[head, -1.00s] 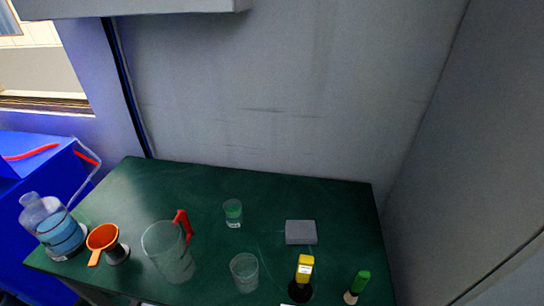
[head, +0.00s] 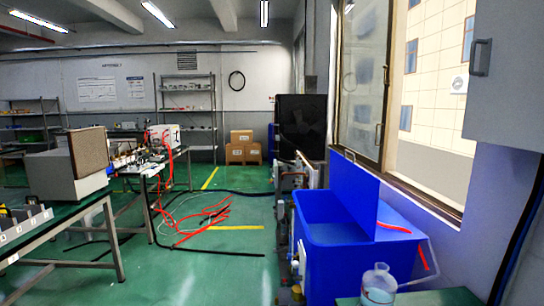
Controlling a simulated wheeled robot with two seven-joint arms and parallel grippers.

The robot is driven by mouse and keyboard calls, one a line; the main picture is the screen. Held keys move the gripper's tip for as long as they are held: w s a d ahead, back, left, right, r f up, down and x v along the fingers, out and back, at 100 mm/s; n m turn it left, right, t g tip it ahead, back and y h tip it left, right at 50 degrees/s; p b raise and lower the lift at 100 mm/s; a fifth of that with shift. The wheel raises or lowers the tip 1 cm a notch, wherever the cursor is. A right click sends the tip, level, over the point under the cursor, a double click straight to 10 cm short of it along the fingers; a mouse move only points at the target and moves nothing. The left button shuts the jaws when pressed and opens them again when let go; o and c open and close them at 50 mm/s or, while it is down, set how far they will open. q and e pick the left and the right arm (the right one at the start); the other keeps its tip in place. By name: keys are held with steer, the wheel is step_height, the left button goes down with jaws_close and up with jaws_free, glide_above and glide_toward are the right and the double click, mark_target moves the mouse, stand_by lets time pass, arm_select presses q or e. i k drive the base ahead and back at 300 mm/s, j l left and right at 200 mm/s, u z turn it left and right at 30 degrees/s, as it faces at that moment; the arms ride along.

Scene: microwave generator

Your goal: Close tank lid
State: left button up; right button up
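The blue tank (head: 340,255) stands right of centre in the head view, below the window. Its blue lid (head: 350,195) stands raised, upright above the tank top, so the tank's left part is open. The right part of the tank top is covered, with a red strip on it. Neither of my grippers is in view, so I cannot see their state or where they are relative to the lid.
Red and black hoses (head: 205,220) lie on the green floor to the left. A workbench (head: 90,205) stands farther left.

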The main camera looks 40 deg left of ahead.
mark_target(357, 189)
steer(key=u, duration=0.65)
steer(key=i+j+z, duration=0.45)
steer(key=i+j, duration=1.65)
steer(key=i, duration=0.15)
